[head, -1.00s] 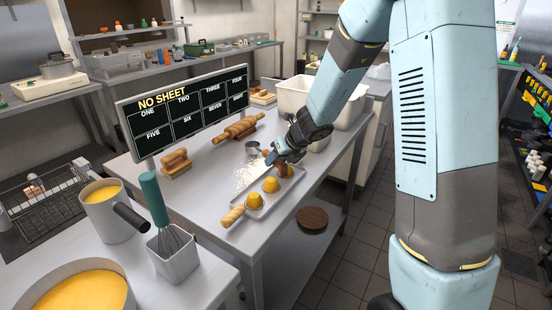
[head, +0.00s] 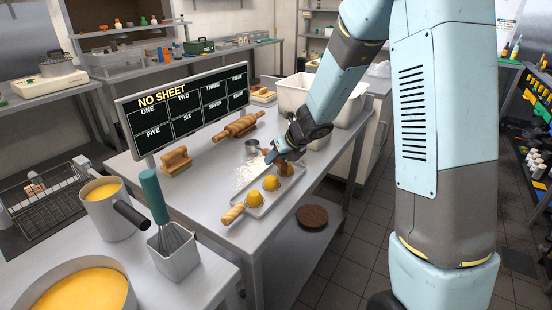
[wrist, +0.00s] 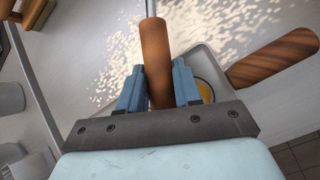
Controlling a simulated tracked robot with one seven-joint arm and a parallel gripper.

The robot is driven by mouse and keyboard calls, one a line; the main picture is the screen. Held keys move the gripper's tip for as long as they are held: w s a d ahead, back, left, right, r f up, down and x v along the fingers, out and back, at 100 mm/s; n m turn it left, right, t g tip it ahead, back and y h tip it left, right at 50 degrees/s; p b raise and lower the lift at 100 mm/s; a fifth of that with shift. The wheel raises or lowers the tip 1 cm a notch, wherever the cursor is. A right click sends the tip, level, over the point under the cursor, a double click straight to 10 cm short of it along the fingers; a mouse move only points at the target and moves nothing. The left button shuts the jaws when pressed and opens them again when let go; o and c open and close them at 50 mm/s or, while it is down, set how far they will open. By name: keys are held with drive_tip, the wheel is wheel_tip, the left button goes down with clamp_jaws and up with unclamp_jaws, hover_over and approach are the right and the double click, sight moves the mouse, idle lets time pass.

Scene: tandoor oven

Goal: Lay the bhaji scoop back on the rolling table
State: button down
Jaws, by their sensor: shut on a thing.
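My gripper (head: 274,158) is low over the right side of the rolling table (head: 205,180), beside a metal tray (head: 262,207) with yellow balls. Whether the scoop touches the table cannot be told. A second, striped wooden handle (wrist: 275,58) lies over the tray's edge to the right.
White bins (head: 293,95) are behind. The table's left front is bare.

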drive_tip(key=shift+f, duration=0.35)
drive_tip(key=c, duration=0.7)
unclamp_jaws()
drive_tip(key=shift+o, duration=0.4)
drive_tip(key=o, duration=0.6)
drive_tip(key=shift+s+f, duration=0.1)
drive_tip(key=shift+d, duration=0.1)
drive_tip(key=shift+v, duration=4.5)
